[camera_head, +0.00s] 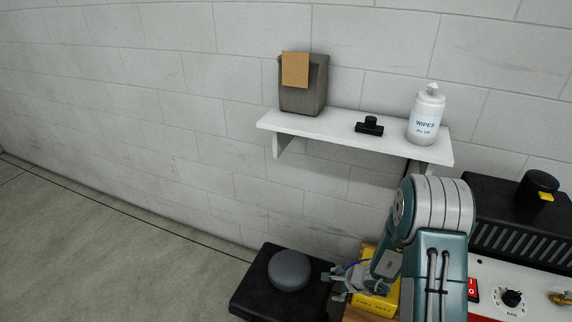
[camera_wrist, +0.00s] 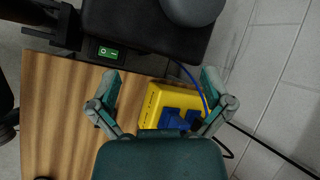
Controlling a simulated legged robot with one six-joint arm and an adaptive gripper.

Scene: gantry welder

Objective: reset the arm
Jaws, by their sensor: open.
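My gripper (camera_head: 338,284) is low in the head view, at the end of my folded arm, beside a black box with a grey dome (camera_head: 289,270). In the wrist view my gripper (camera_wrist: 160,83) has its two fingers spread wide with nothing held between them. A yellow box with blue sockets (camera_wrist: 158,98) shows between and behind the fingers. It also shows under my arm in the head view (camera_head: 376,304), partly hidden. The black box (camera_wrist: 140,25) lies beyond the fingertips, with a green switch (camera_wrist: 107,53) near it.
A white wall shelf (camera_head: 300,129) holds a grey container (camera_head: 304,92) with a tan cloth (camera_head: 295,70), a small black object (camera_head: 369,126) and a wipes bottle (camera_head: 426,115). A machine with a dial (camera_head: 512,298) stands right of my arm. The floor (camera_head: 110,260) at left is clear.

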